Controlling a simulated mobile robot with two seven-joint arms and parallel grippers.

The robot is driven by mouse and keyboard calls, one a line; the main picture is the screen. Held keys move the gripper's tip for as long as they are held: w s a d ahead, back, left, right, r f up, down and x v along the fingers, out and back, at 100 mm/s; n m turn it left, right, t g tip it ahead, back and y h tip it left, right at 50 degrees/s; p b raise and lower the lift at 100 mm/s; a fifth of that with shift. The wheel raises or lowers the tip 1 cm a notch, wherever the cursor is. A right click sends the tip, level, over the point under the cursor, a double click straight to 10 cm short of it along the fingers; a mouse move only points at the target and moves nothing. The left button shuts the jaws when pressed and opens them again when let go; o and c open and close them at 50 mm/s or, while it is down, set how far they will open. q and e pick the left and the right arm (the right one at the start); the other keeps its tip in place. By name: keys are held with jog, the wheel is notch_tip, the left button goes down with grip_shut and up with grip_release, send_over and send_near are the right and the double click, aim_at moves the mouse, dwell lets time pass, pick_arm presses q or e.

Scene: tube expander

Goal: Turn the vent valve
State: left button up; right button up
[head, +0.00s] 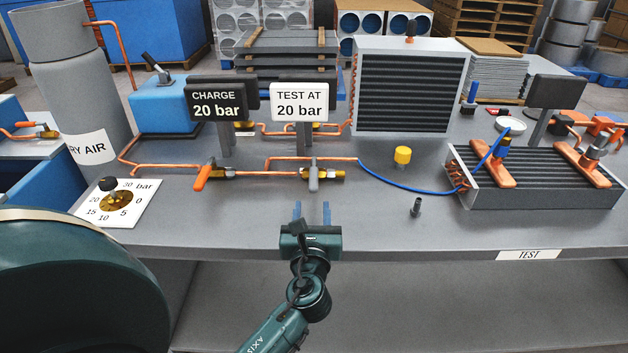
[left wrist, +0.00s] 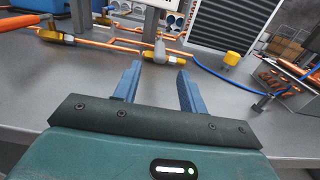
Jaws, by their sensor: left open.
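A brass valve with a grey handle (head: 314,178) sits on the copper line on the bench, below the "TEST AT 20 bar" sign. To its left is a brass valve with an orange handle (head: 203,176), below the "CHARGE 20 bar" sign. No label shows which one is the vent valve. My left gripper (head: 312,211) is open and empty, in front of the grey-handled valve and apart from it. In the left wrist view the grey handle (left wrist: 160,50) shows just beyond and between the blue fingers. My right gripper is not in view.
A gauge dial (head: 117,202) lies at the bench's left. A yellow cap (head: 403,155) and a small dark fitting (head: 416,207) stand right of the valves. A blue hose (head: 400,186) runs right toward a finned coil (head: 540,190). The bench front is mostly clear.

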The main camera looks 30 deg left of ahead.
aim_at(314, 190)
pick_arm(q)
jog(key=x, duration=1)
jog(key=shift+d, duration=0.1)
grip_shut()
jog(key=shift+f, duration=0.1)
